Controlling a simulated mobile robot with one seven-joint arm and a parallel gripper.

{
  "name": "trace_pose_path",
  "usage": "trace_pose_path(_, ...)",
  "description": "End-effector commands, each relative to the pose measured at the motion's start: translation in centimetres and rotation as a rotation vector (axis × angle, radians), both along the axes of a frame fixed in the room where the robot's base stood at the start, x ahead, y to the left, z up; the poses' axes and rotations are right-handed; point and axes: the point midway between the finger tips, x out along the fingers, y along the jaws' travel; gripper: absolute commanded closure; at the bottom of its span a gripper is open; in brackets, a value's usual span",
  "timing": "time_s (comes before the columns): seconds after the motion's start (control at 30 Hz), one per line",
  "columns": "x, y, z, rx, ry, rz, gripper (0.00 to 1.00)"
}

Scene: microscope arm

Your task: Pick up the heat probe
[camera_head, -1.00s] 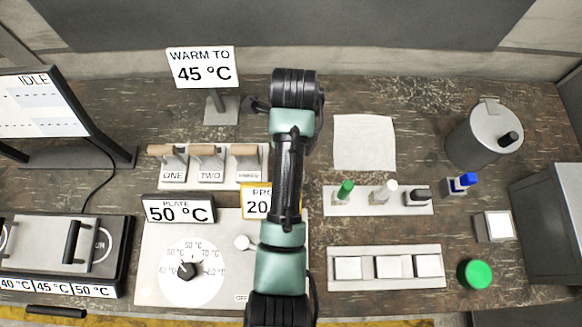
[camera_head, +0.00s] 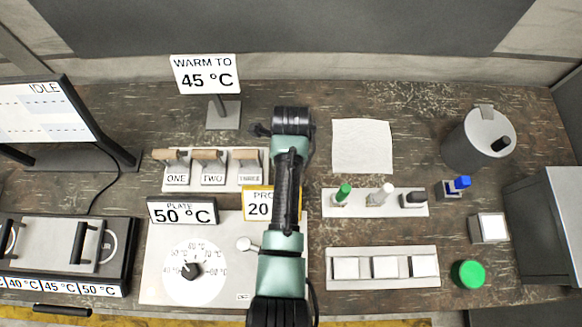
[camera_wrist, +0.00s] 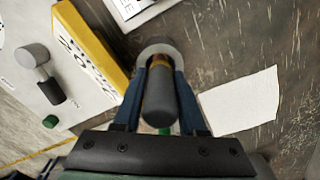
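In the wrist view, a dark grey cylinder with an orange-brown band (camera_wrist: 159,97), which looks like the heat probe, stands between the two blue fingers of my gripper (camera_wrist: 160,75). A pale round base or holder (camera_wrist: 150,50) shows around its far end. The fingers flank it closely. I cannot tell whether they press on it. In the head view, my arm hides the probe and the fingertips. A yellow-framed display (camera_head: 257,203) reading "PRO" and "20", partly covered, is just left of my arm.
A plate dial (camera_head: 190,270) and three switches (camera_head: 212,168) lie left of my arm. A white cloth (camera_head: 362,146) and a rack with several capped items (camera_head: 375,204) lie to the right. A "45 °C" sign (camera_head: 206,75) stands at the back.

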Motion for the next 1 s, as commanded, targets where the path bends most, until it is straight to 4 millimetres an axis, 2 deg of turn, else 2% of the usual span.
trace_pose_path(0.03,0.0,0.0,0.0,0.0,0.0,0.0,0.7)
trace_pose_path(0.2,0.0,0.0,0.0,0.0,0.0,0.0,1.0)
trace_pose_path(0.53,0.1,0.0,0.2,0.0,-0.001,0.0,1.0)
trace_pose_path(0.67,0.2,0.0,1.0,-0.001,-0.004,0.001,1.0)
trace_pose_path(1.0,0.2,0.0,7.3,-0.001,-0.008,0.0,1.0)
